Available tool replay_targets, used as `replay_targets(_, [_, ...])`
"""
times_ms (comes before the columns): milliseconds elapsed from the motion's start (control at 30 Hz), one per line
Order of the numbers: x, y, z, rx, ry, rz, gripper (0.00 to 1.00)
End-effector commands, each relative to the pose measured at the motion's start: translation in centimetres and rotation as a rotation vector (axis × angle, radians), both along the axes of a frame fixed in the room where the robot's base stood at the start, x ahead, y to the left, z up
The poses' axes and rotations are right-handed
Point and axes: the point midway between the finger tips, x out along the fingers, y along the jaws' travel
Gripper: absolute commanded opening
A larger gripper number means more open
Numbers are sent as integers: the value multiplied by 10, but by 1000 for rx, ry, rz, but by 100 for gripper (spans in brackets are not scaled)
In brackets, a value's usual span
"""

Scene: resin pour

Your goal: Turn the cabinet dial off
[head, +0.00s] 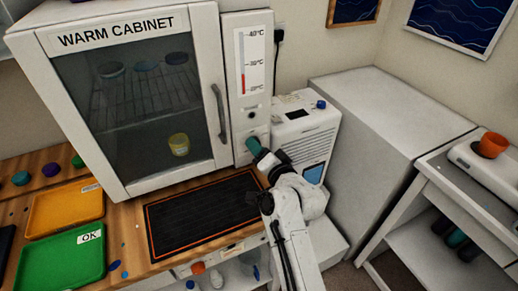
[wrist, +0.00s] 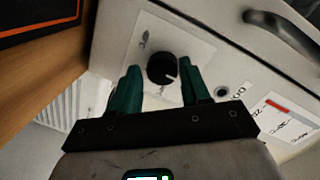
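The warm cabinet (head: 150,95) stands on the wooden bench with its glass door closed. Its black dial (wrist: 161,69) sits on a pale square plate low on the control panel in the wrist view, with a white pointer line on its face. In the head view the dial is hidden behind my gripper (head: 257,150). In the wrist view my gripper (wrist: 160,88) has its two teal fingers apart, one on each side of the dial. A gap shows on both sides, and I cannot tell how deep the fingertips reach.
A thermometer strip (head: 250,60) is on the panel above. A black mat (head: 200,215), a green tray (head: 62,262) and an orange tray (head: 65,208) lie on the bench. A white machine (head: 308,130) stands right of the cabinet, close to my arm.

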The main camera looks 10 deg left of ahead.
Motion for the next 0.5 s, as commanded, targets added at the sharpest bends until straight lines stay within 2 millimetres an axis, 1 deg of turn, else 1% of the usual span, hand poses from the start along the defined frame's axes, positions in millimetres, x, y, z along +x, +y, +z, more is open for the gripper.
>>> replay_targets(33, [0, 0, 1, 1, -1, 0, 52])
replay_targets(167, [0, 0, 2, 3, -2, 0, 64])
replay_targets(400, [0, 0, 3, 4, -4, -1, 64])
replay_targets(500, [-3, -3, 3, 3, -3, -2, 64])
